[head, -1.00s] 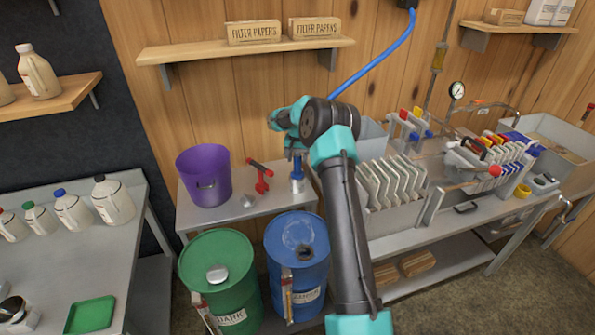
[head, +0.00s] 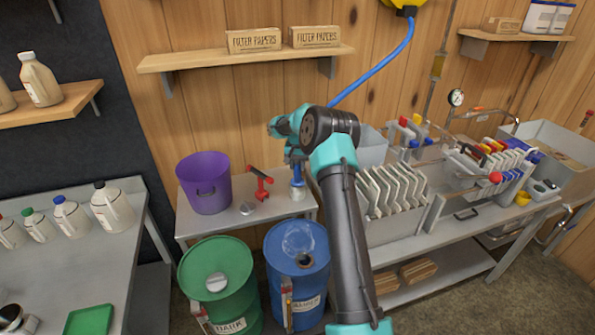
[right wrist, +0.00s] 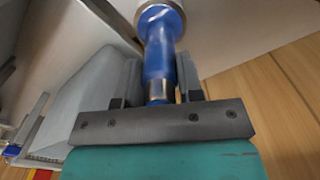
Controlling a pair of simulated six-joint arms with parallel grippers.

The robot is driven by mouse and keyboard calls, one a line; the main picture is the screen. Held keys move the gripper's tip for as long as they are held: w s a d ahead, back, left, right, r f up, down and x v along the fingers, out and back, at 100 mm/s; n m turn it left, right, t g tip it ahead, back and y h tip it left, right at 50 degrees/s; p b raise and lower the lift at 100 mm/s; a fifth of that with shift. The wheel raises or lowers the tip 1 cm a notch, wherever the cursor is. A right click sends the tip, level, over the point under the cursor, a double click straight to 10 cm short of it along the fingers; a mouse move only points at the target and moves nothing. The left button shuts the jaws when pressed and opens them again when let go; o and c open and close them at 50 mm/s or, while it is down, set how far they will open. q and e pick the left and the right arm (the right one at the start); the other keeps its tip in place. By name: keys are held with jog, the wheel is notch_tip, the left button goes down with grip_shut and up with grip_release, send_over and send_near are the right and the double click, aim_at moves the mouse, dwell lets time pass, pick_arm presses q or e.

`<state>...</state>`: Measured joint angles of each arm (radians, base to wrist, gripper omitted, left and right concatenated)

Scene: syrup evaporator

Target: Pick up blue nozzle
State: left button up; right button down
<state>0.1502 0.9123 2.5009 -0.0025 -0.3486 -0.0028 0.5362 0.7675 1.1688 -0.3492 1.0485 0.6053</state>
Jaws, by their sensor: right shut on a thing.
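The blue nozzle (right wrist: 160,58) is between the two fingers of my right gripper (right wrist: 157,85) in the right wrist view, with its wider pale end at the top of the picture. In the head view the blue nozzle (head: 297,172) shows just below my right gripper (head: 292,158), over the right part of the small metal table (head: 255,217). My right gripper is shut on it. In the head view I cannot tell whether its base touches the table. My left gripper is not in view.
On the small table stand a purple bucket (head: 204,183) and a red tool (head: 260,184). A green drum (head: 217,285) and a blue drum (head: 297,262) stand in front. The filter press (head: 395,190) is right of my arm. A shelf (head: 245,57) hangs above.

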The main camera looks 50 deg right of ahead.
notch_tip(320, 180, up, 10)
dwell(0.5)
dwell(0.4)
jog(key=shift+a, duration=0.1)
